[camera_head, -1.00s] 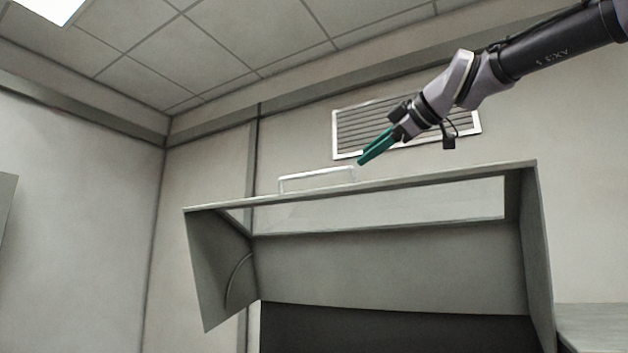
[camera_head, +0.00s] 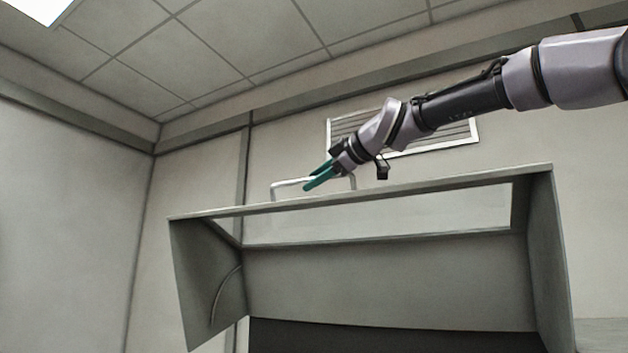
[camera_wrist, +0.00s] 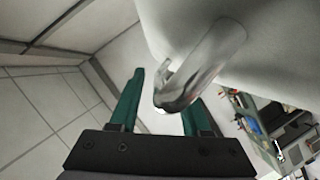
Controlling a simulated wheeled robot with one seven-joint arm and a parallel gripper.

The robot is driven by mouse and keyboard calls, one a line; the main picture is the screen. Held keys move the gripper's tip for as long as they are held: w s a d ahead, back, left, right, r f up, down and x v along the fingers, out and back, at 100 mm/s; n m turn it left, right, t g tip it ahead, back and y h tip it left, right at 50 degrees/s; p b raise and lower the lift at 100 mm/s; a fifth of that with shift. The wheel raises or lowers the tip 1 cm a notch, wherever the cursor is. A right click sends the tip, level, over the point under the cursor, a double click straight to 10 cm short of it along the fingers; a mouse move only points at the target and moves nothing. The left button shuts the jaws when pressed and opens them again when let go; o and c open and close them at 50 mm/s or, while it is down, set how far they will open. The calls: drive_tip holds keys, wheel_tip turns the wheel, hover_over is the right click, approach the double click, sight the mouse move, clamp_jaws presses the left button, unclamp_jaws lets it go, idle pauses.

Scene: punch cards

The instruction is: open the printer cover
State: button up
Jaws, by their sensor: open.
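The printer cover (camera_head: 208,280) is a large grey hood with a clear window strip (camera_head: 385,213). It stands raised and tilted, with a dark space beneath it. A pale bar handle (camera_head: 287,184) sits on its upper edge. My gripper (camera_head: 316,179) has green fingers and is open at the handle, in front of its middle. In the wrist view, the shiny handle (camera_wrist: 205,65) comes down with its near end between the open fingers. I cannot tell whether the fingers touch it.
A louvred vent (camera_head: 440,132) is on the wall behind my arm. A ledge (camera_head: 602,334) lies at the lower right. The wrist view shows small, unclear items (camera_wrist: 285,130) below at the right. The room left of the cover is free.

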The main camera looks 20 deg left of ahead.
drive_tip(key=shift+w+a+f, duration=0.1)
drive_tip(key=shift+w+a, duration=0.05)
drive_tip(key=shift+a, duration=0.2)
clamp_jaws()
idle(1.2)
